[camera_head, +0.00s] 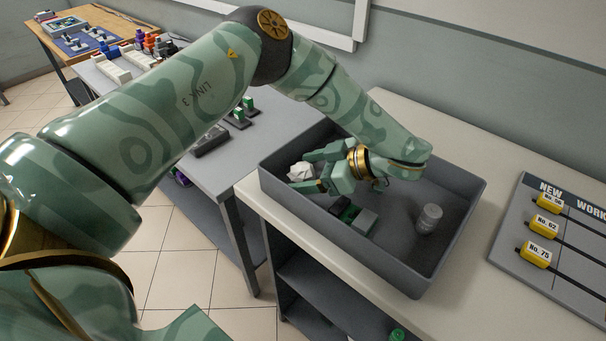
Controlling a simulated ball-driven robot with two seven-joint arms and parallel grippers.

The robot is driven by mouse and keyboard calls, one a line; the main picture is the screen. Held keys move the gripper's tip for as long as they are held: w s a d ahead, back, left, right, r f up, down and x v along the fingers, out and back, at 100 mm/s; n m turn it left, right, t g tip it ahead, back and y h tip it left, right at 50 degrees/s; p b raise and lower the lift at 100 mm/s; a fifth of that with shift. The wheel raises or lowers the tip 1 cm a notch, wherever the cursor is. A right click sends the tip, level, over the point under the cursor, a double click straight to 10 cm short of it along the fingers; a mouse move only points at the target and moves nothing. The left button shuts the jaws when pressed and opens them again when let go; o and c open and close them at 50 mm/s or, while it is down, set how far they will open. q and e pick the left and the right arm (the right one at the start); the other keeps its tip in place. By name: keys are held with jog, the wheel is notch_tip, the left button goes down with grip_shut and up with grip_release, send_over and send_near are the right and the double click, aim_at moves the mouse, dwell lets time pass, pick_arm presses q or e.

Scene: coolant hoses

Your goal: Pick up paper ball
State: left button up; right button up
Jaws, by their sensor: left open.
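The white crumpled paper ball (301,171) lies in the left corner of the grey bin (385,272). My left gripper (311,171) is inside the bin, its two fingers pointing left. The fingers are spread apart, with the paper ball at their tips, seemingly between them. I cannot tell whether they touch it. My left arm comes in from the left and bends down over the bin's back wall. My right gripper does not show.
In the bin are a grey cylinder (430,219) and a green and grey block (357,216). A board with yellow tags (537,254) lies on the table at right. Another grey table (215,165) with several small parts stands at left.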

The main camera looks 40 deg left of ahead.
pick_arm(q)
jog(key=c, duration=1)
jog(key=shift+c, duration=0.2)
